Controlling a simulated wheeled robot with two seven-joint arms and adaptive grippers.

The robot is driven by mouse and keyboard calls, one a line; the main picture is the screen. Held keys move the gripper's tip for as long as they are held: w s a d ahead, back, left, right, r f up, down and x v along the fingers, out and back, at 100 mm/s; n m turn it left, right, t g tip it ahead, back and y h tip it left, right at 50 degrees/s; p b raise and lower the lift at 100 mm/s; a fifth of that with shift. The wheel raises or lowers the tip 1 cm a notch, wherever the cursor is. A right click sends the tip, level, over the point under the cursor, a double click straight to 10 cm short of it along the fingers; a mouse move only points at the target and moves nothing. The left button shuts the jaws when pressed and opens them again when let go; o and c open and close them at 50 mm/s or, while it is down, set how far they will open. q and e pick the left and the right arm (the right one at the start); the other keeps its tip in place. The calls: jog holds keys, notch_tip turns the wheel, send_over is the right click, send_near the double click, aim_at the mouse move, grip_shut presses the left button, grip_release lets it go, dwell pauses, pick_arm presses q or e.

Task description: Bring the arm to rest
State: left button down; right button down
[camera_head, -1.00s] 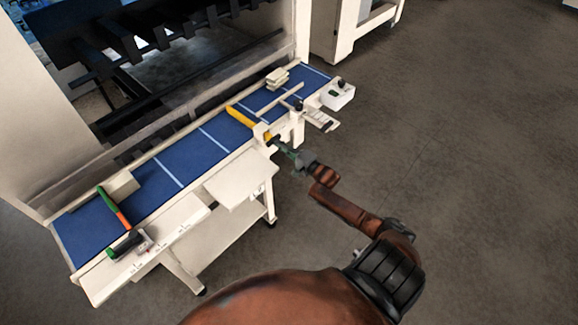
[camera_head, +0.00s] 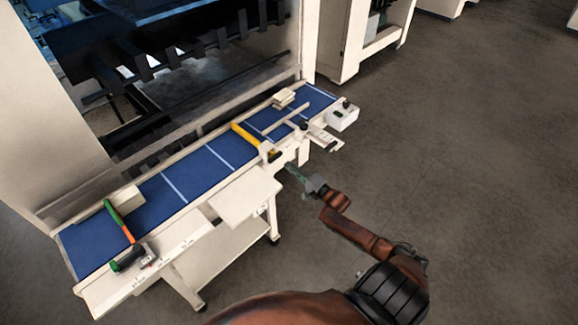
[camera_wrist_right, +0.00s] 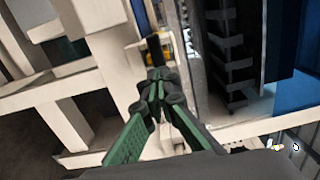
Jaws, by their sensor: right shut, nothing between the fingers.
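My right arm (camera_head: 362,238) reaches in from the lower right of the head view. Its right gripper (camera_head: 290,168) is shut and empty, at the front edge of the blue-topped bench (camera_head: 183,187), near a yellow-handled tool (camera_head: 244,134). In the right wrist view the green fingers of the right gripper (camera_wrist_right: 155,80) come together at their tips, with a dark upright part and a bit of yellow just beyond them. My left gripper is not in view.
A white box (camera_head: 342,117) and pale blocks (camera_head: 284,97) are at the right end. A large machine stands behind. The grey floor (camera_head: 470,170) to the right is clear.

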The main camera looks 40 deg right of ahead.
jog(key=s+b, duration=0.1)
jog(key=s, duration=0.8)
jog(key=s+a+f+n+g+h+b, duration=0.1)
jog(key=s+f+n+g+b, duration=0.35)
jog(key=f, duration=1.05)
jog(key=s+f+n+g+h, duration=0.1)
jog(key=s+f, duration=0.7)
jog(key=f, duration=0.6)
jog(key=s+a+f+n+g+h+b, duration=0.1)
jog(key=s+f+n+g+b, duration=0.35)
jog(key=f, duration=1.05)
jog(key=s+a+f+n+g+b, duration=0.1)
jog(key=s+a+f+n+g, duration=0.1)
jog(key=s+a+f, duration=0.4)
jog(key=s+a+f+n+g+y+b, duration=0.1)
jog(key=s+a+f+n+g, duration=0.1)
jog(key=s+a+f, duration=0.5)
jog(key=s+a+f+n+g+b, duration=0.1)
jog(key=s+a+f+n+g, duration=0.2)
jog(key=s+a+f, duration=0.3)
jog(key=s+f+n, duration=0.1)
jog(key=s+f, duration=0.4)
jog(key=s, duration=0.7)
jog(key=shift+a+f+n+y+b, duration=0.15)
jog(key=shift+a+n+y+b, duration=0.15)
jog(key=shift+s, duration=0.15)
